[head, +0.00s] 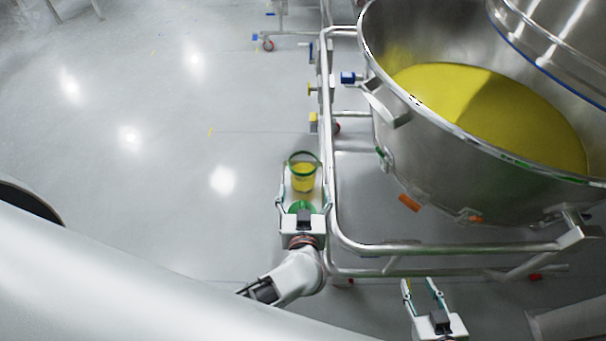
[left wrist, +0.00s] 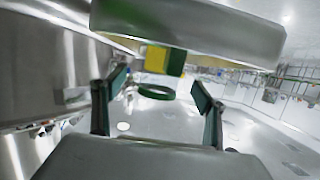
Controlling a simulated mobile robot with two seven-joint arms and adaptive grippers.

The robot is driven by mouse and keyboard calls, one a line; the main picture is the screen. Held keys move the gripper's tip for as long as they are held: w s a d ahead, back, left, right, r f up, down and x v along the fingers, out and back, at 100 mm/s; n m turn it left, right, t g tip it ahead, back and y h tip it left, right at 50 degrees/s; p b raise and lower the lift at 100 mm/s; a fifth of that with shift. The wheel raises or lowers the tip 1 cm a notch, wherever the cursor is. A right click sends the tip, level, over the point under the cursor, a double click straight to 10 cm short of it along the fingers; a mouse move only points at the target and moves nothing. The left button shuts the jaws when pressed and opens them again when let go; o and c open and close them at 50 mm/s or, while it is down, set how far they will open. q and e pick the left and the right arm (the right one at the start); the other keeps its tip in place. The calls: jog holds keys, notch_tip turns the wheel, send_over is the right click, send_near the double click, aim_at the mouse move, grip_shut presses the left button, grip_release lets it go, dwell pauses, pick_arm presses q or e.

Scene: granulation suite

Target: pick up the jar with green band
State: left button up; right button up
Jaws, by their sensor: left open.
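The jar with the green band (head: 303,181) shows yellow contents and a green ring at its upper end in the head view. It appears to stand on a small pale surface. My left gripper (head: 302,201) is open, with its fingers apart on either side, just short of the jar. A green ring-like piece (head: 302,207) lies between the fingers, nearer the palm. In the left wrist view, a yellow and green piece (left wrist: 165,60) and a green ring (left wrist: 157,92) show between the open fingers (left wrist: 158,98). I cannot tell whether anything touches. My right gripper (head: 420,289) is open and empty, lower right.
A large steel vessel (head: 450,150) with yellow powder (head: 490,110) stands at the right. Its tubular frame (head: 331,170) runs close beside my left gripper. The floor (head: 130,190) to the left is clear. A grey slab (left wrist: 190,28) fills the top of the left wrist view.

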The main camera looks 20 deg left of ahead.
aim_at(303, 183)
pick_arm(q)
jog(key=x, duration=0.3)
jog(key=b+x, duration=0.1)
jog(key=x, duration=0.2)
jog(key=shift+a+f, duration=0.15)
jog(key=shift+a, duration=0.1)
pick_arm(e)
jog(key=shift+f, duration=0.6)
pick_arm(q)
jog(key=c, duration=2.1)
jog(key=shift+o, duration=0.2)
